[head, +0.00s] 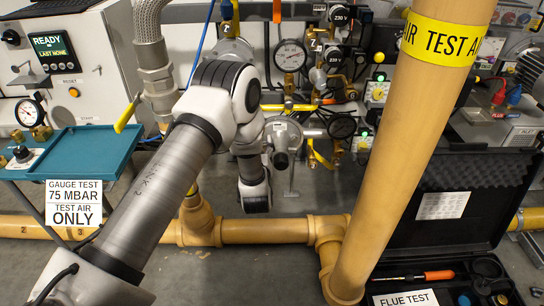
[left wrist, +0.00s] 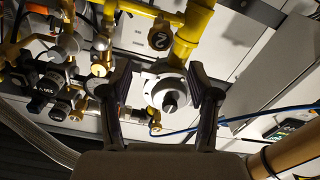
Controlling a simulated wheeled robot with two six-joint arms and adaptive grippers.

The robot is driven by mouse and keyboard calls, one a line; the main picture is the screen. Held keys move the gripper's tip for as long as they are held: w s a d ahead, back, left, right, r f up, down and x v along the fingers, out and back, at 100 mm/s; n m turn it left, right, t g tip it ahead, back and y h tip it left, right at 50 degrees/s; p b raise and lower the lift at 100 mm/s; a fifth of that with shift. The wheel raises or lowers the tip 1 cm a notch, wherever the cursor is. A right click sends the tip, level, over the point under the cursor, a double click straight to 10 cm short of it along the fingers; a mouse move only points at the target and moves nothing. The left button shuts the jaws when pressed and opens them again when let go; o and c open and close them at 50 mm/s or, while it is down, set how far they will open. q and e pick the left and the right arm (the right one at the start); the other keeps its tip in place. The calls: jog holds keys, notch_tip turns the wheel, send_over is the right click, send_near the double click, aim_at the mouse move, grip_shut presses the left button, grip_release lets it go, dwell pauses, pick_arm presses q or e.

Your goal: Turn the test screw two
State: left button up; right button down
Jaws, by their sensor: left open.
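My left gripper (left wrist: 162,68) is open in the left wrist view, its two dark fingers either side of a round silver-grey body (left wrist: 152,88) with a dark grey stub (left wrist: 170,102) in its middle. Nothing is held. My right gripper is out of view.
A tall tan pipe (head: 405,150) with a yellow test-air band blocks the right of the head view. Gauges (head: 291,55), valves and yellow pipes crowd the wall. A teal tray (head: 75,150) is at left. An open black case (head: 440,205) lies at right.

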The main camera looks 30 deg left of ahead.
pick_arm(q)
jog(key=b+x, duration=0.3)
jog(key=x, duration=0.4)
jog(key=shift+w+f, duration=0.3)
jog(key=shift+w, duration=0.1)
jog(key=shift+a+r, duration=0.1)
jog(key=shift+a, duration=0.05)
jog(key=c, duration=1.2)
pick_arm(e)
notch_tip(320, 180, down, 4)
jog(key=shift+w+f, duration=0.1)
